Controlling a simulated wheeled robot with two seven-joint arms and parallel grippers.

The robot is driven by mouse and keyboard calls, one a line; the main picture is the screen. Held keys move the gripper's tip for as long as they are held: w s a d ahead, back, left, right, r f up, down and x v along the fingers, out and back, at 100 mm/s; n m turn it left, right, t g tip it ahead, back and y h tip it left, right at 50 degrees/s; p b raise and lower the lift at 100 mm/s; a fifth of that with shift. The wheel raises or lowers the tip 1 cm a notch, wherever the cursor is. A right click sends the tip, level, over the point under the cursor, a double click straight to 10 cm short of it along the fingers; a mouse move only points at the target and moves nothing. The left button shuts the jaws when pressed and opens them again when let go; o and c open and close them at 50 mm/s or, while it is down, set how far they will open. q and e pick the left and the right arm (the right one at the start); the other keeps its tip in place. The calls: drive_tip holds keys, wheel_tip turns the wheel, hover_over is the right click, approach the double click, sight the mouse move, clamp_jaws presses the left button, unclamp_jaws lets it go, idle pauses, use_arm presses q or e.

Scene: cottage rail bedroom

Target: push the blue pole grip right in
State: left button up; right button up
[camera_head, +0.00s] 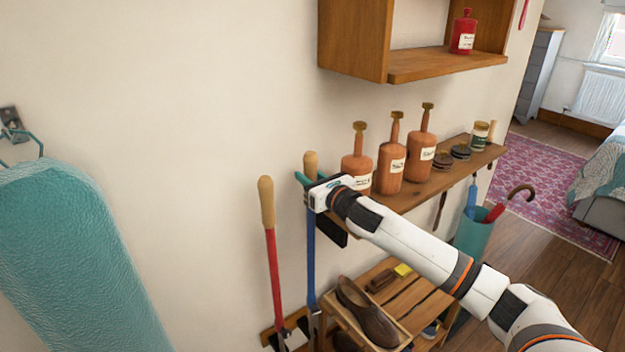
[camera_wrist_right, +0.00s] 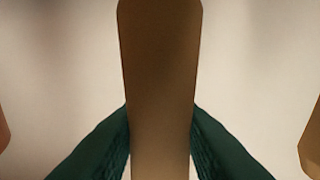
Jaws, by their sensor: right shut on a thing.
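The blue pole (camera_head: 311,255) stands upright against the wall, with a tan wooden grip (camera_head: 310,161) at its top. My right gripper (camera_head: 308,181) has its teal fingers on either side of this grip, shut on it. In the right wrist view the grip (camera_wrist_right: 160,70) runs up between the two fingers (camera_wrist_right: 160,140), which touch its sides. Its top sticks out beyond the fingers. Whether there is a gap where the grip meets the pole is hidden by my gripper. My left gripper is not in view.
A red pole (camera_head: 274,270) with a tan grip (camera_head: 266,200) stands just left. A wall shelf (camera_head: 410,195) with several brown bottles is close on the right. A shoe rack (camera_head: 400,315) stands below, and a teal padded thing (camera_head: 70,250) hangs at far left.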

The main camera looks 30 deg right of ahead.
drive_tip(key=shift+f+b, duration=0.7)
drive_tip(key=shift+f, duration=0.55)
drive_tip(key=o, duration=1.2)
drive_tip(key=shift+c, duration=0.2)
drive_tip(key=shift+s, duration=0.1)
drive_tip(key=s+b, duration=0.1)
drive_tip(key=s, duration=0.8)
drive_tip(key=shift+s+d, duration=0.4)
